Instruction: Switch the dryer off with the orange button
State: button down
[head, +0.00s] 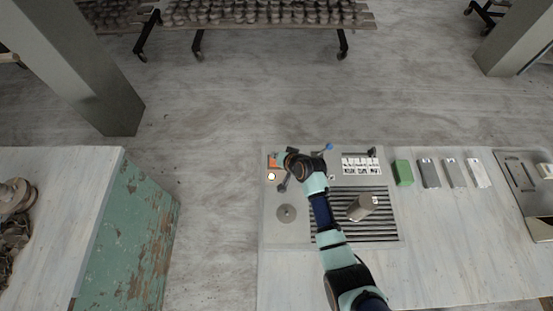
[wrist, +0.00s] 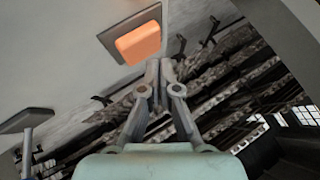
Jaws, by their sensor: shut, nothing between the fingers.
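The orange button (wrist: 138,43) is a rounded block on a dark square plate in the wrist view, just above and left of my fingertips. In the head view only a part of the orange button (head: 272,163) shows at the dryer panel's upper left corner, beside my gripper (head: 279,158). My gripper's fingers (wrist: 159,66) are closed together and hold nothing. In the wrist view the tips appear beside the button's lower right corner; I cannot tell whether they touch it. The dryer's grey panel (head: 277,235) lies on the bench under my arm.
The panel carries a pale round button (head: 271,176), a blue-knobbed lever (head: 329,147), white label cards (head: 361,165) and a slatted grille (head: 380,229) with a grey block (head: 362,207) on it. A green block (head: 403,173) and several grey blocks stand to the right.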

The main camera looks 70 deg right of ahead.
dwell(0.3)
jog(key=shift+f, duration=0.45)
jog(key=shift+f+b, duration=0.3)
jog(key=shift+b, duration=0.15)
jog(key=shift+r, duration=0.1)
jog(key=shift+r+p, duration=0.65)
jog(key=shift+p, duration=0.15)
jog(key=shift+r, duration=0.1)
notch_tip(320, 180, up, 6)
jog(key=p, duration=0.5)
jog(key=shift+p, duration=0.3)
